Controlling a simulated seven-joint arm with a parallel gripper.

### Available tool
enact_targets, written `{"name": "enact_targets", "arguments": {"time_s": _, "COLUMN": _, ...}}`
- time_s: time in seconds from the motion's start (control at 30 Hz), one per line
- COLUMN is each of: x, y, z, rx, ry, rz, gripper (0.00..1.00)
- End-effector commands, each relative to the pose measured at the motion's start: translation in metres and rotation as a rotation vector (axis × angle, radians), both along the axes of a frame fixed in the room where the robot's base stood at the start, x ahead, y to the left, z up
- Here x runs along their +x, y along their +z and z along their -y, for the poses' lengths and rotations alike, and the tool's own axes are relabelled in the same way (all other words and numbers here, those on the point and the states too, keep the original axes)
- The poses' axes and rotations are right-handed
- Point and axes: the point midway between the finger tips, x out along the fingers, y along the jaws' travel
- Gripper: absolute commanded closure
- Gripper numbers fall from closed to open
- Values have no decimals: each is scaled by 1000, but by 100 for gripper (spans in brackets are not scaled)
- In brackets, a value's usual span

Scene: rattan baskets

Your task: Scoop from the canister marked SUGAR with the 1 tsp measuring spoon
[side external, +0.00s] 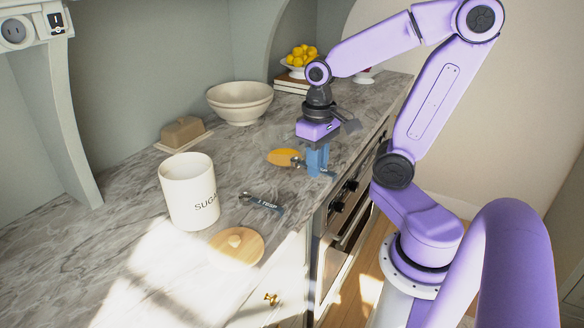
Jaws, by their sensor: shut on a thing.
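The white canister (180,200) marked SUGAR stands upright and uncovered on the marble counter; its contents are not clear from here. Its round wooden lid (250,256) lies in front of it. A dark measuring spoon (262,204) lies on the counter right of the canister; its small label starts with 1, but the rest is hard to read. My gripper (317,168) points down near the counter's front edge, its blue fingers shut on another measuring spoon (299,163). That spoon's bowl shows left of the fingers, by an orange oval spoon rest (281,157). Its marking is unreadable.
A covered butter dish (184,131) and stacked cream bowls (240,103) stand behind. A bowl of lemons (300,58) on books is at the far end. An oven front (345,215) drops away below the counter's right edge. Counter between canister and gripper is mostly clear.

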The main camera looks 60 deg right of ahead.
Motion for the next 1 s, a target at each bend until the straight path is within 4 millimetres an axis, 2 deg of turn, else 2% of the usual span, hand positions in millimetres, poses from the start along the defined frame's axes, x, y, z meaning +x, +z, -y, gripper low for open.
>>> {"name": "enact_targets", "arguments": {"time_s": 0.47, "x": 88, "y": 51, "z": -59, "rx": 88, "ry": -402, "rz": -251, "gripper": 100}}
{"name": "enact_targets", "arguments": {"time_s": 1.0, "x": 203, "y": 100, "z": -125, "rx": 347, "ry": -774, "rz": -588, "gripper": 100}}
